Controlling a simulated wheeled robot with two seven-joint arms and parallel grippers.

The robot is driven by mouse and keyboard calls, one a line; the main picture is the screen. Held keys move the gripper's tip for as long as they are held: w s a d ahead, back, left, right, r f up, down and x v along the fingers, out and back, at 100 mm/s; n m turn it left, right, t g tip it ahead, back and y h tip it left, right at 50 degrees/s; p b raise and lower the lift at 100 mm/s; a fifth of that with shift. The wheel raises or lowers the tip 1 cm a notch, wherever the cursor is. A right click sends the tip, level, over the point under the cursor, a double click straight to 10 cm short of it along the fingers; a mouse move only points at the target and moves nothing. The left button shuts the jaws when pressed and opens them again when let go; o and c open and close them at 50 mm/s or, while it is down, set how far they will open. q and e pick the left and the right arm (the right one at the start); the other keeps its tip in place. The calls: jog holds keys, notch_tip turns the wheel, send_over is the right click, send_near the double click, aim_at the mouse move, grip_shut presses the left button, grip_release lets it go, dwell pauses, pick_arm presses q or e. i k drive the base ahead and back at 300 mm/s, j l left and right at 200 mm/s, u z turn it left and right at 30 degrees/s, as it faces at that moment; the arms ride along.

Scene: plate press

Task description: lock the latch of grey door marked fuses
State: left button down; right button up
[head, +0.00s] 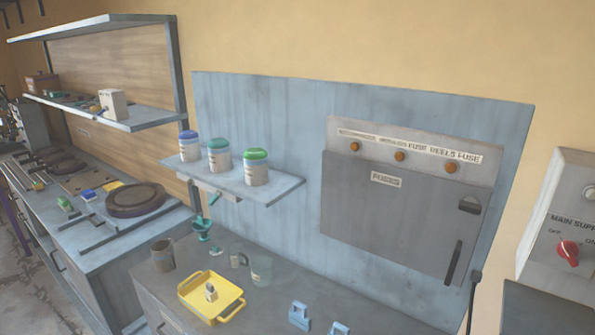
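The grey door (385,225) with the label FUSES (386,179) is on the right half of the head view, on a blue-grey back panel. It looks shut under the light strip with the orange lamps. A small grey latch (469,205) sits near the door's upper right edge; I cannot tell its exact setting. A dark upright bar handle (453,262) is below it near the lower right corner. Neither of my grippers shows in the view.
A small shelf (285,190) with several lidded tubs is left of the door. The bench below holds a yellow tray (233,312), a clear cup (261,270) and blue blocks (299,316). A main supply box (555,255) with a red knob stands at right.

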aim_at(470, 203)
jog(key=z, duration=1.25)
